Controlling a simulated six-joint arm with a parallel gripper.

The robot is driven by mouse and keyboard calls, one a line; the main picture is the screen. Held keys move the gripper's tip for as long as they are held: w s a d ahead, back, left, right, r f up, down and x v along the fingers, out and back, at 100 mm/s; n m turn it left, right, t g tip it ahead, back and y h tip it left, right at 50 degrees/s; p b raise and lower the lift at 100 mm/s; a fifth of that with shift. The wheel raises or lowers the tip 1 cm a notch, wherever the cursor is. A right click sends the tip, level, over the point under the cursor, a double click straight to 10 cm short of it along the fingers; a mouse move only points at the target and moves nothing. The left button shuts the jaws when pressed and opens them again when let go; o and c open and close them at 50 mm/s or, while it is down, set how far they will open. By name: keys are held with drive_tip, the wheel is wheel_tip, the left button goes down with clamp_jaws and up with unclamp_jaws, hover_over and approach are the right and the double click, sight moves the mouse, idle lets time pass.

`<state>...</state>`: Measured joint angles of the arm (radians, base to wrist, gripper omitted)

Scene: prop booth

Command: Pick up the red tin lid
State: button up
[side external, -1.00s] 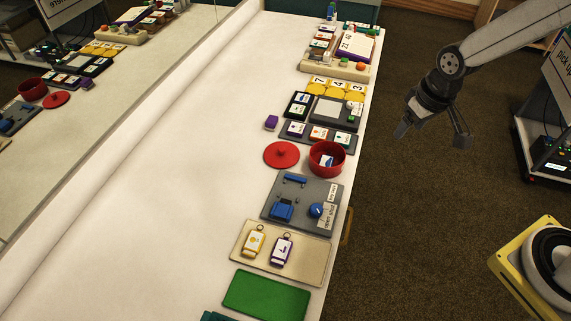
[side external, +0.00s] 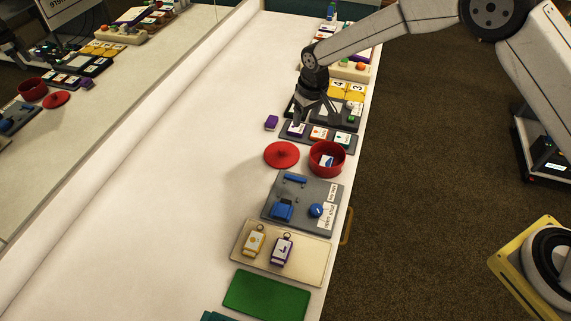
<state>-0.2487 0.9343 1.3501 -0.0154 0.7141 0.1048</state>
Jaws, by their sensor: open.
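The red tin lid (side external: 281,155) lies flat on the white table, a round disc with a small knob on top. The open red tin (side external: 327,160) stands just to its right, with a white and blue card inside. My gripper (side external: 318,122) is open and empty. It hangs above the dark trays, beyond the lid and a little to the right in the picture. It appears apart from the lid, and its exact height is hard to tell.
A grey board (side external: 271,216) with blue parts lies nearer the camera, then a beige tray (side external: 314,262) with two tags and a green mat (side external: 266,296). A purple block (side external: 271,122) sits beyond the lid. Free white table lies left; a mirror runs along the left side.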

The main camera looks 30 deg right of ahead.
hover_over(282, 149)
drive_tip(key=f, duration=0.5)
drive_tip(key=shift+s+f, duration=0.2)
drive_tip(key=shift+s, duration=0.2)
drive_tip(key=shift+f, duration=0.1)
drive_tip(key=shift+w+f, duration=0.15)
drive_tip(key=shift+f, duration=1)
drive_tip(key=shift+f, duration=0.15)
drive_tip(key=shift+w+f, duration=0.2)
drive_tip(key=shift+f, duration=2.25)
clamp_jaws()
